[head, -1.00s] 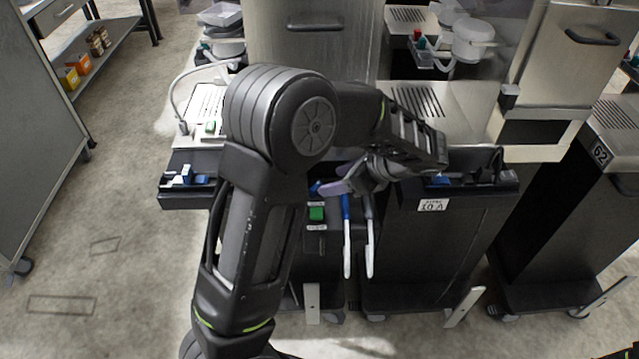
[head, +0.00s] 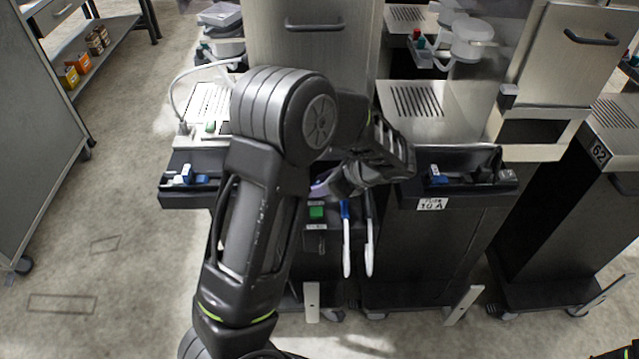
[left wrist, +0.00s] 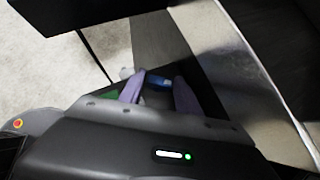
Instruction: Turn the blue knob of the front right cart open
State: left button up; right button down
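My left gripper (head: 320,188) reaches down over the middle cart front, beside the cart labelled 10 A (head: 432,203). In the left wrist view its two purple fingers (left wrist: 158,95) stand apart. A blue knob-like piece (left wrist: 158,81) shows in the gap between the fingertips, with space on both sides; whether any finger touches it I cannot tell. In the head view the arm and gripper hide this spot. A green switch (head: 316,212) sits on the dark front panel just below the gripper.
Open floor (head: 110,220) lies to the left.

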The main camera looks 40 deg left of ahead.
pick_arm(q)
grip_shut()
jog(key=shift+w+n+g+p, duration=0.15)
jog(key=shift+n+g+p, duration=0.25)
jog(key=shift+n+g, duration=0.9)
jog(key=shift+o, duration=2)
grip_release()
